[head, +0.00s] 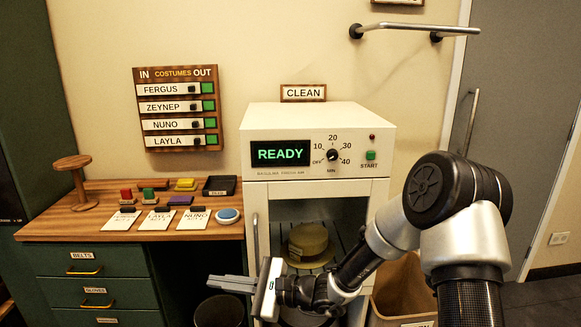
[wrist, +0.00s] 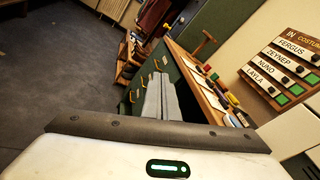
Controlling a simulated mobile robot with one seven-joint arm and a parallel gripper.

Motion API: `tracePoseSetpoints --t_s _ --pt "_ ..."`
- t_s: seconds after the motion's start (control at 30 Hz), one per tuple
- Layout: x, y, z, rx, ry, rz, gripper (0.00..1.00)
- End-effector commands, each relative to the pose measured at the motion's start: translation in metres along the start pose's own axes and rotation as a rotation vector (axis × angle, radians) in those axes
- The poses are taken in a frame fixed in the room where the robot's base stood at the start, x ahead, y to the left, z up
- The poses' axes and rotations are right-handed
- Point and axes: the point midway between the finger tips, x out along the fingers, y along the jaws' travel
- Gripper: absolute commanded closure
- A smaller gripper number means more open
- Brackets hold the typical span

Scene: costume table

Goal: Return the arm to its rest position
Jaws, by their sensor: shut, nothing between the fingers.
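My gripper (head: 228,283) is shut and empty. In the head view it points left, in front of the cleaning machine's lower left side and clear of the desk. In the wrist view its closed fingers (wrist: 161,97) point away toward the green drawers. My arm reaches in from the right and crosses in front of the machine's open lower compartment.
The white machine (head: 318,117) reads READY; an olive hat (head: 308,241) sits inside. A wooden desk (head: 80,224) with cards, small coloured items and a stand (head: 75,180) is left. A dark bin (head: 219,312) and cardboard box (head: 402,290) stand low. Grey floor (wrist: 60,75) is open.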

Motion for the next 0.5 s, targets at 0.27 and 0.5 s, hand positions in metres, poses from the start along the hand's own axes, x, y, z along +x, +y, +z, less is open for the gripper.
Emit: tracePoseSetpoints --t_s 0.27,0.5 --pt "-0.075 0.06 0.081 -0.527 0.156 0.482 1.0" --pt "-0.177 0.086 0.113 -0.917 0.402 0.813 1.0"
